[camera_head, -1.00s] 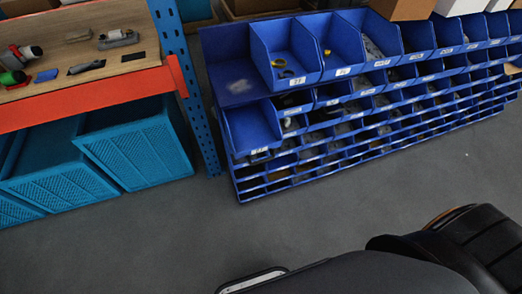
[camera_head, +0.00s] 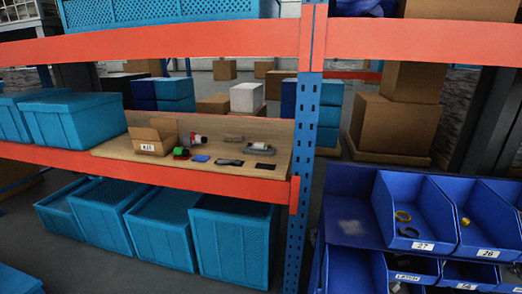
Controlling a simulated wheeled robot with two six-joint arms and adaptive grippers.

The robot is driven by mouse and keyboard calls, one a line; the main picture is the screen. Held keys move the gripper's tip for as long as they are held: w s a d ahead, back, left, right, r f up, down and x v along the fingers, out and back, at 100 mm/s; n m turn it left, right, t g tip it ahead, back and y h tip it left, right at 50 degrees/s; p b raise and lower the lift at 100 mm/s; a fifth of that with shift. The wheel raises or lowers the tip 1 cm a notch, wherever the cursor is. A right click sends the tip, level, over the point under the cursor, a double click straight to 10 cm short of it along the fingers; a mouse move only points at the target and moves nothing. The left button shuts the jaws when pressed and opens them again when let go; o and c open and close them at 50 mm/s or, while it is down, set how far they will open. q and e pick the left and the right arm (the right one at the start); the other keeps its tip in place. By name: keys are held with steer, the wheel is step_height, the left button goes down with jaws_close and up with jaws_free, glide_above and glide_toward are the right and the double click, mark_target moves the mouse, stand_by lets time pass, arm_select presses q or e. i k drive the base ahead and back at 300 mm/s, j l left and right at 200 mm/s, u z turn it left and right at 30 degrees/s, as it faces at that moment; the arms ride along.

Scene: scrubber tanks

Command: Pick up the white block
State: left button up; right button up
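A white box-shaped thing (camera_head: 246,97) stands in the background, seen through the gap above the wooden shelf board. I cannot tell whether it is the white block. A small open cardboard box (camera_head: 152,138) with a white label sits on the wooden board. Beside it are a red and grey tool (camera_head: 191,139), a blue flat piece (camera_head: 200,158), a grey tool (camera_head: 259,150) and dark flat pieces (camera_head: 265,167). Neither of my grippers is in view.
An orange shelf beam (camera_head: 235,187) runs along the board's front edge. A blue upright post (camera_head: 302,150) stands at its right. Teal crates (camera_head: 235,240) are below and a teal lidded box (camera_head: 75,117) is at left. Blue parts bins (camera_head: 415,208) stand at right.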

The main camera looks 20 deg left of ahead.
mark_target(258, 145)
steer(key=i+j+z, duration=0.1)
steer(key=z, duration=0.3)
steer(key=i+j+z, duration=0.1)
steer(key=j+z, duration=0.55)
steer(key=z, duration=0.15)
